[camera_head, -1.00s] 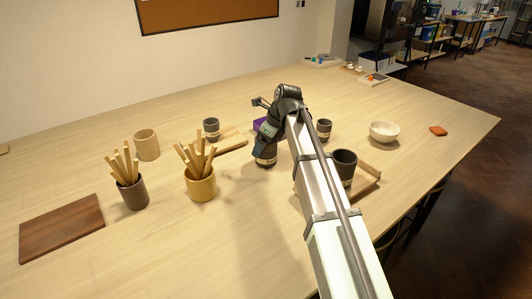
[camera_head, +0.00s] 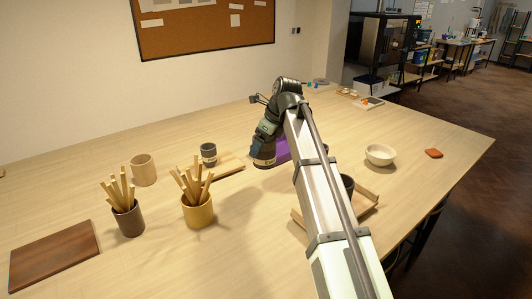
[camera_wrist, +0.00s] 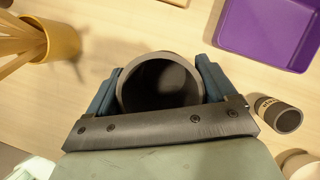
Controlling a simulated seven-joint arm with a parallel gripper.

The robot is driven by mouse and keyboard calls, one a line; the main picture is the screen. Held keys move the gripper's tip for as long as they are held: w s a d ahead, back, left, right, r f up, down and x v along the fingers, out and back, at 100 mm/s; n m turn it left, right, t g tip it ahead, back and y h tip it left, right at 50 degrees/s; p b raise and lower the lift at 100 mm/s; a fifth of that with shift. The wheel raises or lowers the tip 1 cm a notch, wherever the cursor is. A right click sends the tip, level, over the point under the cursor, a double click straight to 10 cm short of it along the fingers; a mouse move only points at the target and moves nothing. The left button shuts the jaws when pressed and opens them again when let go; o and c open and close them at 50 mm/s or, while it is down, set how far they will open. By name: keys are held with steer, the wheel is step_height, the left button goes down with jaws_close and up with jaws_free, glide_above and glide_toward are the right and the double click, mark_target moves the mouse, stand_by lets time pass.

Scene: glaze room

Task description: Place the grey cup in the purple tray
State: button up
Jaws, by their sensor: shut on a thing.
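In the wrist view my gripper (camera_wrist: 160,72) is shut on a dark grey cup (camera_wrist: 158,88), its blue fingers on either side of the open rim. The cup looks empty. The purple tray (camera_wrist: 262,48) is at the upper right of the wrist view, apart from the held cup; its visible floor is bare. In the head view my gripper (camera_head: 264,158) is over the table, and the purple tray (camera_head: 282,150) shows only in part beside it, the rest hidden by my gripper and arm.
Another dark cup (camera_wrist: 278,114) with a lettered band stands near the tray. A grey cup (camera_head: 208,154) is by a wooden board (camera_head: 229,168). Left are a yellow pot (camera_head: 198,214) and a dark pot (camera_head: 129,221) of sticks. A cream bowl (camera_head: 380,155) stands right.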

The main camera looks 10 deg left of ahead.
steer(key=shift+w+d+f, duration=0.2)
steer(key=shift+w+d, duration=0.85)
steer(key=shift+d, duration=0.05)
steer(key=w+r, duration=0.2)
steer(key=w, duration=1.8)
steer(key=shift+m, duration=0.4)
steer(key=shift+w+f, duration=0.15)
steer(key=shift+f, duration=5.1)
steer(key=shift+d+f, duration=0.1)
steer(key=shift+f, duration=0.05)
steer(key=o, duration=1)
steer(key=shift+o, duration=0.2)
steer(key=v, duration=1.2)
